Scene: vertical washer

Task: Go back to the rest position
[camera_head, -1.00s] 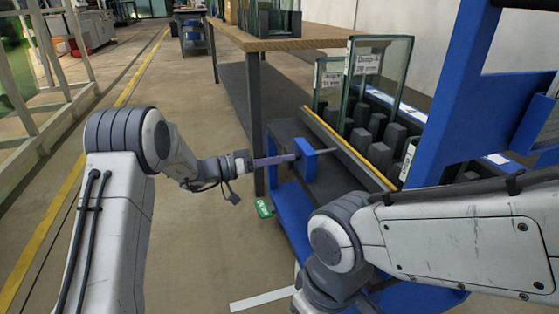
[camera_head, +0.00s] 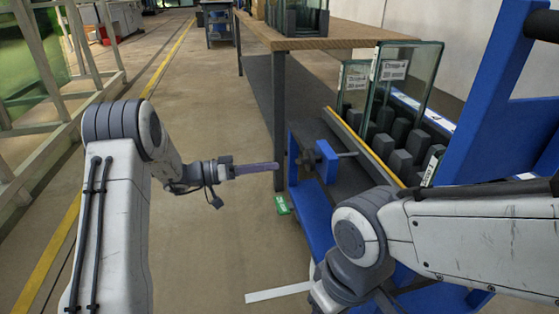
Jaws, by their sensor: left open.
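My left gripper (camera_head: 257,168), with long purple-grey fingers, points right and is open, with nothing in it. It hangs in the air over the floor, left of the blue cart (camera_head: 312,215). A gap separates its tips from the blue block with a dark rod (camera_head: 326,161) on the cart's near-left side. My right arm comes in from the right across the front of the cart and bends at its grey joint.
The cart carries labelled glass panes (camera_head: 404,80) in dark slotted blocks (camera_head: 401,163). A wooden-topped table (camera_head: 345,35) with a dark leg stands behind. A pale metal frame (camera_head: 45,150) stands at left. The floor between is clear, with a yellow line (camera_head: 47,262).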

